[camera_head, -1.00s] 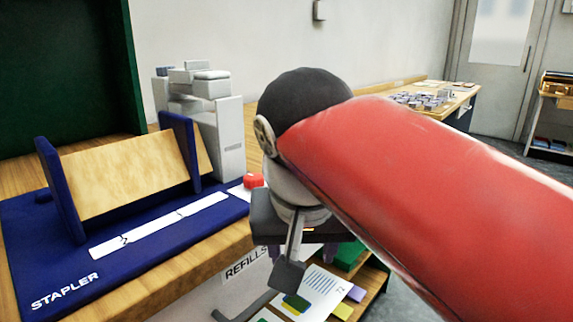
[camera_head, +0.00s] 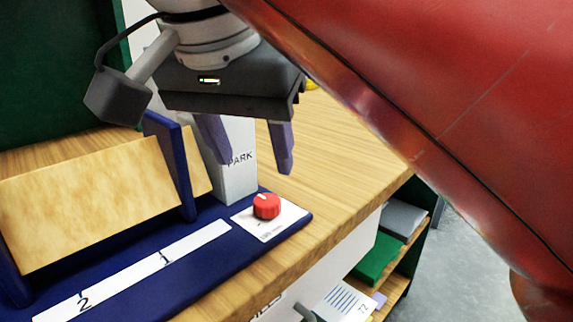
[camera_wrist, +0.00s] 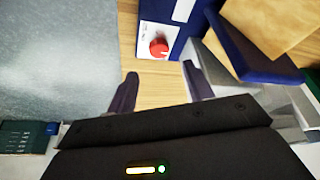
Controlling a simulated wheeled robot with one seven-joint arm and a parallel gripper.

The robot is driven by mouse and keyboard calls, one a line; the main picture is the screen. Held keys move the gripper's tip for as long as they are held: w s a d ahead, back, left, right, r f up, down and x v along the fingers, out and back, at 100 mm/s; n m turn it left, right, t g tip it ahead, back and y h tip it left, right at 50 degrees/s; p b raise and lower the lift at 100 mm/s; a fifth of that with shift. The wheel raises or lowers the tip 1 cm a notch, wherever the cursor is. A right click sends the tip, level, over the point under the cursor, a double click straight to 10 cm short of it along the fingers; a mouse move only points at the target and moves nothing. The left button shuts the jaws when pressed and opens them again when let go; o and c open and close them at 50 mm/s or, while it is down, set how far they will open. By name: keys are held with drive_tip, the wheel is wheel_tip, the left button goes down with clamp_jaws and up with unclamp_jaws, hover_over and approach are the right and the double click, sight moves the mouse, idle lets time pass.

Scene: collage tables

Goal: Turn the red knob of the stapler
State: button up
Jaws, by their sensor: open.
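The red knob (camera_head: 267,206) stands on a white label plate at the right end of the blue stapler base (camera_head: 215,262). A light pointer mark shows on its top. It also shows in the wrist view (camera_wrist: 159,47), ahead of and between the fingertips. My gripper (camera_head: 250,168) is open and empty, with its purple fingers pointing down, above and behind the knob and apart from it. In the wrist view the two fingers (camera_wrist: 160,80) are spread wide. The grey stapler body (camera_head: 238,175), marked PARK, stands behind the left finger and is partly hidden by my gripper.
A tan board (camera_head: 90,195) leans between blue uprights left of the knob. A white strip numbered 1 and 2 (camera_head: 130,275) runs along the base. Shelves with green and grey items (camera_head: 378,258) sit below the table edge.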

sight(267, 201)
drive_tip(key=b+x, duration=0.2)
drive_tip(key=x, duration=0.5)
drive_tip(key=shift+f, duration=0.25)
drive_tip(key=shift+c, duration=0.4)
drive_tip(key=c, duration=0.9)
drive_tip(key=shift+d, duration=0.1)
